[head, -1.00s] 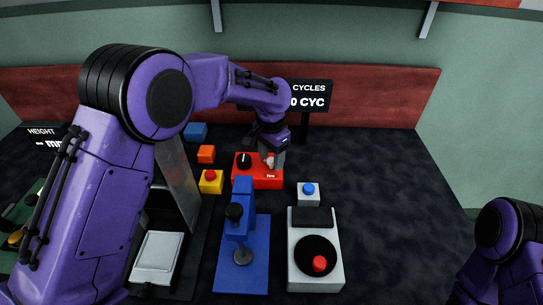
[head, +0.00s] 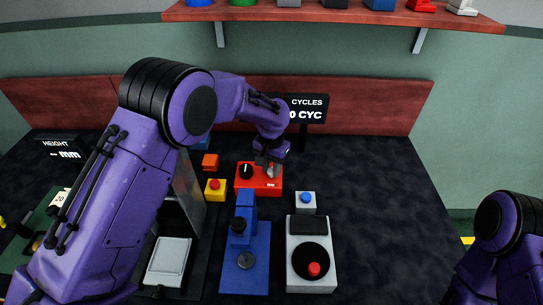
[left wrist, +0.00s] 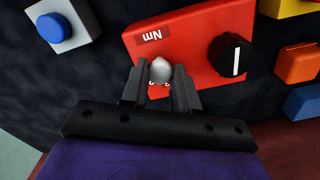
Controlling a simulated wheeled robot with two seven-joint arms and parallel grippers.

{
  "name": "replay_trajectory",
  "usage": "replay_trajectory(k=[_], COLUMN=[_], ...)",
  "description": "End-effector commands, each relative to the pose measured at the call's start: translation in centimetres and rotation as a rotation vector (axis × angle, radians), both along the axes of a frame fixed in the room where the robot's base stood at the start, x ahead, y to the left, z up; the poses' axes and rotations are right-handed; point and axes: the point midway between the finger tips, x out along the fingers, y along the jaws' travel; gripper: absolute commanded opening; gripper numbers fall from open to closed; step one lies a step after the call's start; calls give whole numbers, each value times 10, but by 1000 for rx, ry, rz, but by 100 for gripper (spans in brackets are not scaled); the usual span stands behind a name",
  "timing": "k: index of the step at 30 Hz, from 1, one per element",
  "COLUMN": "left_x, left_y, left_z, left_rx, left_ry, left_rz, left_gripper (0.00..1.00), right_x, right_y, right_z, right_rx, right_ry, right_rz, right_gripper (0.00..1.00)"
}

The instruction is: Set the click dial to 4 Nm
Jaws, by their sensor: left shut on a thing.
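The red box (head: 263,189) stands on the dark bench, with a black dial (head: 246,171) at its left end. The box also shows in the left wrist view (left wrist: 195,62) with an "Nm" label. There the black dial (left wrist: 230,55) has a white pointer line and stands clear of the fingers. My left gripper (head: 268,170) is at the box's other end. In the left wrist view my left gripper (left wrist: 160,85) is shut on a rounded silver knob (left wrist: 160,68) at the box's edge. I cannot read any scale numbers. My right gripper is out of view.
A yellow box with a red button (head: 215,189) and an orange box (head: 210,161) stand left of the red box. A white box with a blue button (head: 306,203) is to its right. A blue press (head: 246,275) and a white unit (head: 299,260) stand in front. The bench at right is clear.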

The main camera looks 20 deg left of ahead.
Motion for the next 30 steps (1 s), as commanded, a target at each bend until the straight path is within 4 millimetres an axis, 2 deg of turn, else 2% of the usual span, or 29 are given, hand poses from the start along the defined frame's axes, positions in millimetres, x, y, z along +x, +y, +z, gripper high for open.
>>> replay_trajectory(k=[1,9,18,30], left_x=[0,0,1,1], left_y=[0,0,0,0], left_z=[10,7,4,3], left_rx=[1,1,1,0], left_ry=[2,0,-2,-2], left_rz=[41,297,584,950], left_gripper=[0,0,0,0], right_x=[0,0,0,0], right_y=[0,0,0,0], right_z=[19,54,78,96], right_rx=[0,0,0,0], right_ry=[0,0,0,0], right_rz=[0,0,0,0], right_gripper=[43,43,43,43])
